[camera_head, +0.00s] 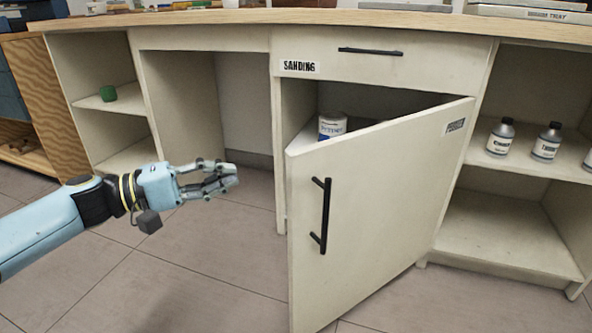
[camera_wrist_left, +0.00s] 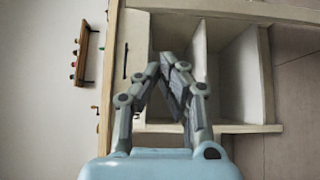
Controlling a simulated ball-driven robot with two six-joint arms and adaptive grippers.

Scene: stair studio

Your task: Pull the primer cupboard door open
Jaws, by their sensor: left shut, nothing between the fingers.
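The primer cupboard door (camera_head: 385,190) stands well open in the head view, swung out toward me from its hinge side on the right. Its black bar handle (camera_head: 326,215) is upright near the door's free left edge. My left gripper (camera_head: 228,178) is left of the door, apart from the handle, shut and empty. Its closed fingers (camera_wrist_left: 172,75) also show in the left wrist view. My right gripper is in neither view.
A drawer (camera_head: 375,58) labelled SANDING sits shut above the cupboard. Open shelves on the right hold small bottles (camera_head: 500,137); a green object (camera_head: 108,93) sits on the left shelf. The floor (camera_head: 215,260) between my left gripper and the door is clear.

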